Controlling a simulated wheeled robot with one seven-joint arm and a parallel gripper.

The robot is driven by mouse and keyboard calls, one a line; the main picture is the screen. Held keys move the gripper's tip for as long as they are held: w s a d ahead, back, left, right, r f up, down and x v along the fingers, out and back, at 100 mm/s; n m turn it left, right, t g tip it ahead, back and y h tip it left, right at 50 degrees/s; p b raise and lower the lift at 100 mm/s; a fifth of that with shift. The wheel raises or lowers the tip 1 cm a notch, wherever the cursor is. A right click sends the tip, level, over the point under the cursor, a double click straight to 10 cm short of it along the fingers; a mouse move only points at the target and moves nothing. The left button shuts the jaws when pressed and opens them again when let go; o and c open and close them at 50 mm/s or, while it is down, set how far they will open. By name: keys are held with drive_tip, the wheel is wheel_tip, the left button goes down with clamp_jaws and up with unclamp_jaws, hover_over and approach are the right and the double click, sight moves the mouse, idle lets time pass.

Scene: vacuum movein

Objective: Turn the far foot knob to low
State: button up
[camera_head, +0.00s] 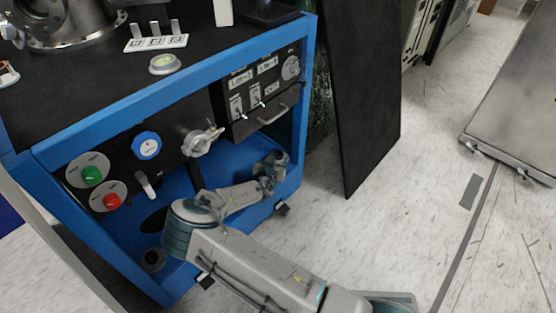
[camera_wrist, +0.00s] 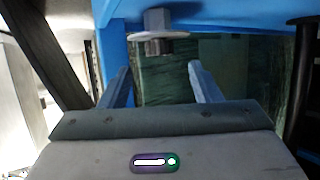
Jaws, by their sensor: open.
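A blue-framed cart (camera_head: 150,88) stands at the left in the head view. A small dark foot (camera_head: 282,209) is under its far front corner, and a similar near foot (camera_head: 205,282) is under the nearer corner. My gripper (camera_head: 272,165) reaches into the low open bay by the far corner post. In the wrist view, my gripper (camera_wrist: 161,82) is open, with its two fingers apart and nothing between them. A grey knob-like part (camera_wrist: 160,34) with a flat disc lies beyond the fingertips, apart from them, by blue frame. I cannot tell whether it is the far foot's knob.
The front panel carries a green button (camera_head: 92,174), a red button (camera_head: 111,201), a blue dial (camera_head: 147,146) and a metal valve (camera_head: 200,141). A dark upright board (camera_head: 365,100) stands right of the cart.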

sight(278, 155)
drive_tip(key=b+x, duration=0.2)
drive_tip(key=x, duration=0.3)
drive_tip(key=shift+w+f, duration=0.2)
drive_tip(key=shift+w, duration=0.15)
drive_tip(key=c, duration=1)
